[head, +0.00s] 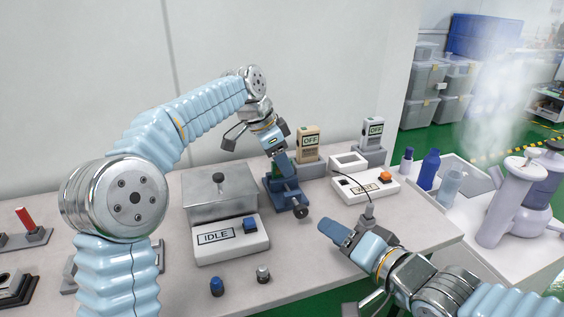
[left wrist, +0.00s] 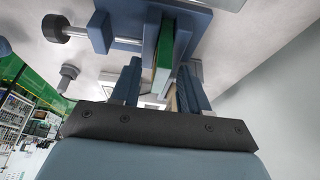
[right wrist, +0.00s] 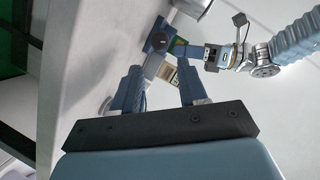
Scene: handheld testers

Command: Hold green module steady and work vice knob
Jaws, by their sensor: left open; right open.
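A blue vice (head: 285,190) stands on the bench, with its dark round knob (head: 300,211) facing the front edge. The knob also shows in the left wrist view (left wrist: 54,28). The green module (left wrist: 165,50) is a thin upright board at the vice jaws; in the head view my gripper mostly hides it. My left gripper (left wrist: 160,85) is open, pointing down over the vice, with its fingers on either side of the board's edge; contact cannot be told. My right gripper (head: 350,225) is open and empty, right of the knob and apart from it. The right wrist view shows the vice (right wrist: 158,38) beyond its fingers.
A grey metal box (head: 219,190) and a white IDLE unit (head: 230,240) stand left of the vice. A white tester (head: 365,185) with an orange button and two OFF handheld devices (head: 307,145) stand behind. Blue and grey knobs (head: 217,286) lie near the front edge.

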